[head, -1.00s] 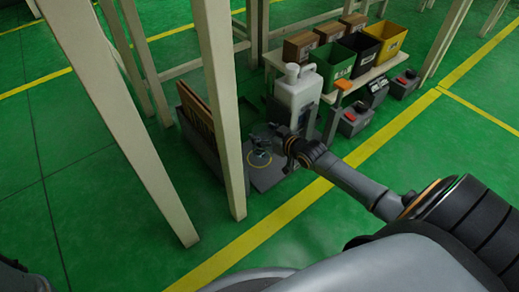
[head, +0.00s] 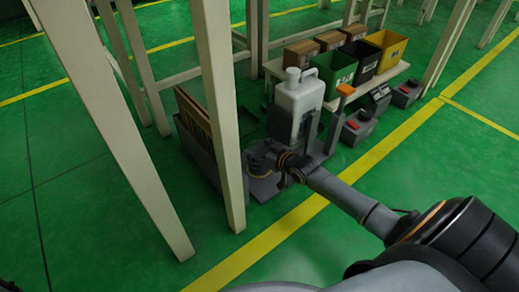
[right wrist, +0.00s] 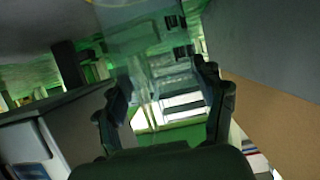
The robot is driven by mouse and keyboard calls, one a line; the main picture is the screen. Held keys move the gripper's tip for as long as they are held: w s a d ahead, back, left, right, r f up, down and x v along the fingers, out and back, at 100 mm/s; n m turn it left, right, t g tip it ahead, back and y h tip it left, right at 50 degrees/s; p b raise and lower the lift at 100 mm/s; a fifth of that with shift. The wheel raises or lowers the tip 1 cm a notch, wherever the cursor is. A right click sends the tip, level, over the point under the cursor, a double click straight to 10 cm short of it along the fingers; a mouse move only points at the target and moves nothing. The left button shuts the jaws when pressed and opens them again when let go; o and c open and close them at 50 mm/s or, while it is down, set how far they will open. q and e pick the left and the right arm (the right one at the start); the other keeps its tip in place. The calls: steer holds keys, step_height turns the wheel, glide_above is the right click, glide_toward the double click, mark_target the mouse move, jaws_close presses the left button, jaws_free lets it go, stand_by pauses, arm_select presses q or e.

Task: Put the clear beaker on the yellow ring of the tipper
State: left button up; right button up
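The tipper's dark grey base stands on the floor behind a post in the head view, and its yellow ring (head: 257,170) shows small and dim. My right gripper (head: 258,156) is close over the ring, and it also shows in the right wrist view (right wrist: 168,103). Its two dark fingers stand apart there. A glassy, see-through shape, seemingly the clear beaker (right wrist: 138,32), lies at and beyond the fingertips. I cannot tell whether the fingers touch it, and the beaker is not distinct in the head view. My left gripper is not in view.
A white jug (head: 298,100) stands at the tipper's back. Green (head: 333,70), black (head: 366,58) and yellow (head: 388,45) bins and brown boxes (head: 302,54) fill a low shelf behind. A pale post (head: 220,110) stands close left of the tipper.

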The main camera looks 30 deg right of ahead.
steer(key=o, duration=0.5)
steer(key=shift+c, duration=0.2)
steer(key=shift+s+r+p, duration=0.25)
steer(key=shift+r+p, duration=0.05)
steer(key=shift+p, duration=0.1)
steer(key=p+v, duration=0.8)
steer(key=v, duration=0.3)
steer(key=shift+s, duration=0.2)
